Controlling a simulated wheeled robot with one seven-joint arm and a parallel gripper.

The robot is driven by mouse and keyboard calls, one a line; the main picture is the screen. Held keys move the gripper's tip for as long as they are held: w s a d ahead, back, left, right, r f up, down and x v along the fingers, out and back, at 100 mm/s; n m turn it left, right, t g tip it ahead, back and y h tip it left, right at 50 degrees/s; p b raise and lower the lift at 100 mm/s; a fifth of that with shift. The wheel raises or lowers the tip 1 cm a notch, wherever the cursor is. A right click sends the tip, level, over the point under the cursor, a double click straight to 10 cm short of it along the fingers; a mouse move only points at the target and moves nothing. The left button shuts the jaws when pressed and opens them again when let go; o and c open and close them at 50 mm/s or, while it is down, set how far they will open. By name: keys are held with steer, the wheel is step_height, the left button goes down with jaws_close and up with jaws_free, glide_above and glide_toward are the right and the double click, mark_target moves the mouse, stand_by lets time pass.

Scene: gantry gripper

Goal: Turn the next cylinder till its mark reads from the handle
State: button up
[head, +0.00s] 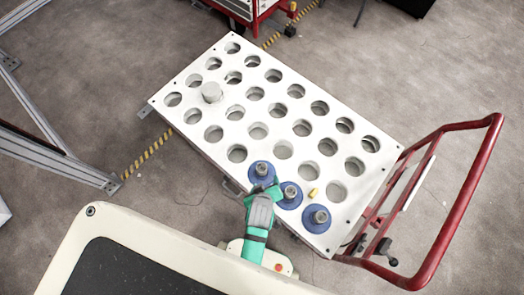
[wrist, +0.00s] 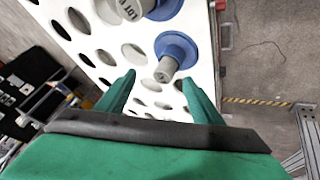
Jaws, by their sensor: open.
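Three grey cylinders with blue flanges stand in a row along the near edge of the white holed board: a left one (head: 261,170), a middle one (head: 290,192) and a right one (head: 318,217). My green gripper (head: 263,191) is over the left cylinder's near side. In the wrist view my gripper (wrist: 159,77) is open, with the left cylinder's grey top (wrist: 166,68) ahead between its fingertips, not gripped. Its mark is too small to read. The middle cylinder (wrist: 133,8) is at the top edge with dark lettering, seemingly "LOT".
The white board (head: 190,120) has many empty holes. The red cart handle (head: 464,205) rises at the right end.

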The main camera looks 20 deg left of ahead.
mark_target(262, 167)
steer(key=w+a+n+g, duration=0.1)
steer(key=w+n+g, duration=0.1)
steer(key=w+a+n+g, duration=0.2)
steer(key=w+n, duration=0.1)
steer(key=w+a+n+g+h, duration=0.1)
steer(key=w+n+g, duration=0.1)
steer(key=w, duration=0.1)
steer(key=shift+a+f, duration=0.15)
steer(key=shift+a, duration=0.2)
steer(key=shift+w+a+r+n+g+h, duration=0.1)
steer(key=shift+w+r+n+g+h, duration=0.25)
steer(key=shift+n, duration=0.25)
step_height(262, 167, down, 11)
steer(key=shift+s+r, duration=0.1)
steer(key=shift+r, duration=0.1)
steer(key=shift+c, duration=0.4)
steer(key=c, duration=1.4)
steer(key=shift+r, duration=0.1)
